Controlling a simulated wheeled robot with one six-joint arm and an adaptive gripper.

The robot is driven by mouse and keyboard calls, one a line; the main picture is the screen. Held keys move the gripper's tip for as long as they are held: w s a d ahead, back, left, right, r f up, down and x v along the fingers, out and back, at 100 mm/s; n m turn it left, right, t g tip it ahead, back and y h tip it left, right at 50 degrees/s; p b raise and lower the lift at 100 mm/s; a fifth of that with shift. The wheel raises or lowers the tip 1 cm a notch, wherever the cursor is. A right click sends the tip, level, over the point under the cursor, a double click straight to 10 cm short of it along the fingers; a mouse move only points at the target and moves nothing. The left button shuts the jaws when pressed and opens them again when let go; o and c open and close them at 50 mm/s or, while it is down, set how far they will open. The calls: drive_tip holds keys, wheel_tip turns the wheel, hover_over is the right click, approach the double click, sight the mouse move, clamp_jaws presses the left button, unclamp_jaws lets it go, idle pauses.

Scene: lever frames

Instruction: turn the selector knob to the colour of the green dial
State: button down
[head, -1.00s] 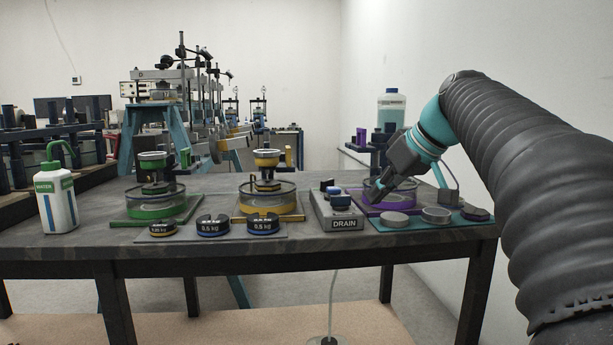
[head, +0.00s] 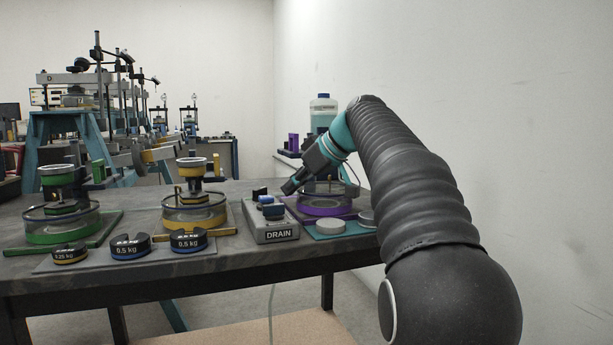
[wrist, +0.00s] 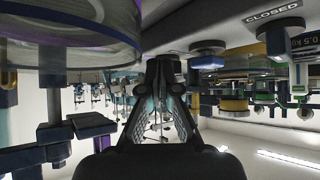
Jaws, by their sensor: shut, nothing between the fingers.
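A grey box marked DRAIN (head: 278,236) stands on the bench. My gripper (head: 289,188) is shut and empty, tilted down at the box's back right, apart from the knob. In the wrist view my shut fingers (wrist: 163,68) point into the scene, which appears upside down. The green-rimmed dial (head: 57,169) tops the left, green-ringed cell.
A yellow-ringed cell (head: 194,215) stands left of the box, a purple-ringed cell (head: 325,207) close on its right under my arm. Several slotted weights, such as this one (head: 130,246), lie along the front. A bottle (head: 322,113) stands behind, near the right wall.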

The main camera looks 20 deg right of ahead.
sight(276, 200)
drive_tip(key=shift+w+a+f+p, duration=0.2)
drive_tip(key=shift+w+a+f, duration=0.05)
drive_tip(key=shift+w+a, duration=0.65)
drive_tip(key=shift+w+a+f+p, duration=0.2)
drive_tip(key=shift+w+a, duration=0.5)
drive_tip(key=shift+w, duration=0.3)
drive_tip(key=shift+w+d+r+p, duration=0.15)
drive_tip(key=shift+w+p, duration=0.15)
drive_tip(key=shift+p, duration=0.35)
drive_tip(key=shift+w, duration=0.15)
drive_tip(key=shift+f, duration=0.2)
